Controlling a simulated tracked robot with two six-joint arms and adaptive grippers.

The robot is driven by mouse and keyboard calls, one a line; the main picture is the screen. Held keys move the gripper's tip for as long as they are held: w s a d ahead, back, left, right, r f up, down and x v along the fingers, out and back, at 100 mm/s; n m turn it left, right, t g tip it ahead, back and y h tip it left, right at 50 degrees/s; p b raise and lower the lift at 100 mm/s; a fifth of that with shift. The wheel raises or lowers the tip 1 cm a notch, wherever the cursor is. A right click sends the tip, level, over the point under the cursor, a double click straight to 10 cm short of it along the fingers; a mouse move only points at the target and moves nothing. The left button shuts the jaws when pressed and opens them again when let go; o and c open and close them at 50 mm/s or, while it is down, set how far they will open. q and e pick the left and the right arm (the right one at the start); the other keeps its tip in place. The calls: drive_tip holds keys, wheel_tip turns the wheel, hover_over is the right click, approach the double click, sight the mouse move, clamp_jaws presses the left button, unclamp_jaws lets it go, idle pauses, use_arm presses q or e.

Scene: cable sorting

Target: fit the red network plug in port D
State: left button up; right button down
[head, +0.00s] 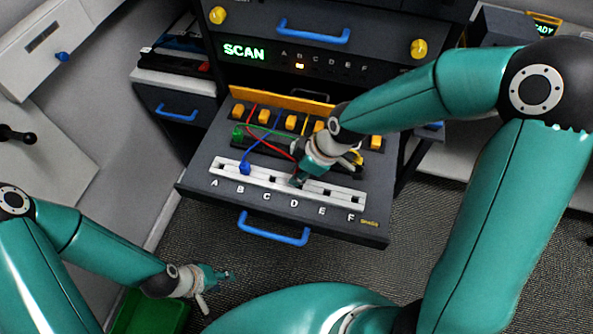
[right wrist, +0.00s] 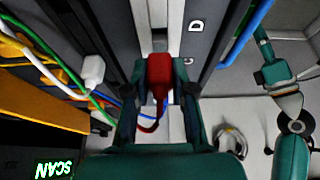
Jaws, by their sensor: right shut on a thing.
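The red network plug (right wrist: 160,72) sits between the fingers of my right gripper (right wrist: 161,85) in the right wrist view. In the head view my right gripper (head: 298,180) is shut at the white port strip (head: 270,183), just above the letter D, and hides the plug. The red cable (head: 276,149) runs back from it. In the right wrist view the plug is over the white strip, near the printed D (right wrist: 197,27). I cannot tell whether it is in the port. My left gripper (head: 214,288) is open and empty, low at the left, away from the panel.
A blue plug (head: 245,168) stands at port B. A green plug (head: 237,133) and several orange blocks are behind the strip, with crossing cables. A blue drawer handle (head: 273,229) is at the front. A green bin (head: 150,312) is below my left arm. The display reads SCAN.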

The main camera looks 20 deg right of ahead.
drive_tip(key=shift+f+b, duration=1.45)
drive_tip(key=shift+b, duration=0.3)
idle(1.4)
idle(0.4)
drive_tip(key=shift+c, duration=2.1)
unclamp_jaws()
drive_tip(key=shift+s, duration=0.1)
drive_tip(key=shift+r+p, duration=2.3)
drive_tip(key=shift+r, duration=1.25)
